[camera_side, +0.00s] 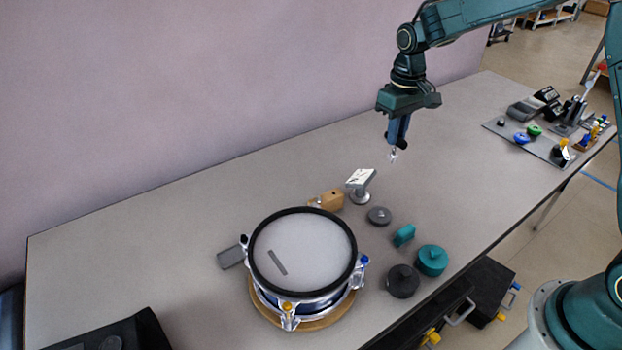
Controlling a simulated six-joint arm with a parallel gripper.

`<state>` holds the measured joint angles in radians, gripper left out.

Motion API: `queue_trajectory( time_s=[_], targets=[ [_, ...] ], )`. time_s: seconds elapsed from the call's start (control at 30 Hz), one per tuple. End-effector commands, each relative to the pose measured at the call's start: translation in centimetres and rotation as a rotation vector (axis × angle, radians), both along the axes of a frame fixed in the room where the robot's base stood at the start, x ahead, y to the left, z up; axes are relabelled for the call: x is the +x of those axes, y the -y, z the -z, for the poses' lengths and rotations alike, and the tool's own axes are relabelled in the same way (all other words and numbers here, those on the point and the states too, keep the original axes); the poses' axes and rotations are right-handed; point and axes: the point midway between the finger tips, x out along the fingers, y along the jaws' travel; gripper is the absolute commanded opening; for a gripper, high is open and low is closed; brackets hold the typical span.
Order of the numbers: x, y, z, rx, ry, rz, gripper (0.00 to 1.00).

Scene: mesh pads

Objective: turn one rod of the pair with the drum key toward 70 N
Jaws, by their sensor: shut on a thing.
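The drum (303,251) has a pale mesh head and a black hoop, and stands on a round wooden base (335,314). Tension rods sit around its rim, one with a yellow mark (287,307) at the front and one with a blue mark (364,259) at the right. A dark grey strip (277,262) lies on the head. My gripper (394,154) points down above the table, behind and right of the drum and well apart from it. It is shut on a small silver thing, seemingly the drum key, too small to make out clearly.
A small stand with a tilted white display (361,180) and a wooden block (327,200) stand behind the drum. A grey disc (379,215), teal pieces (432,260) and a dark round weight (402,281) lie at its right. The left table area is clear.

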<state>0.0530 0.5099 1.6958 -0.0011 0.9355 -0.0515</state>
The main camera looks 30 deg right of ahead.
Motion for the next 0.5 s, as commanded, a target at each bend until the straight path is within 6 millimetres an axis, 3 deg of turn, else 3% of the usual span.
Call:
queue_trajectory(
  time_s=[0.23, 0.5],
  targets=[
    [0.0, 0.0, -4.0, 0.000, 0.004, 0.000, 0.00],
    [2.4, -3.9, -3.9, 0.000, 0.000, 0.022, 0.00]
  ],
)
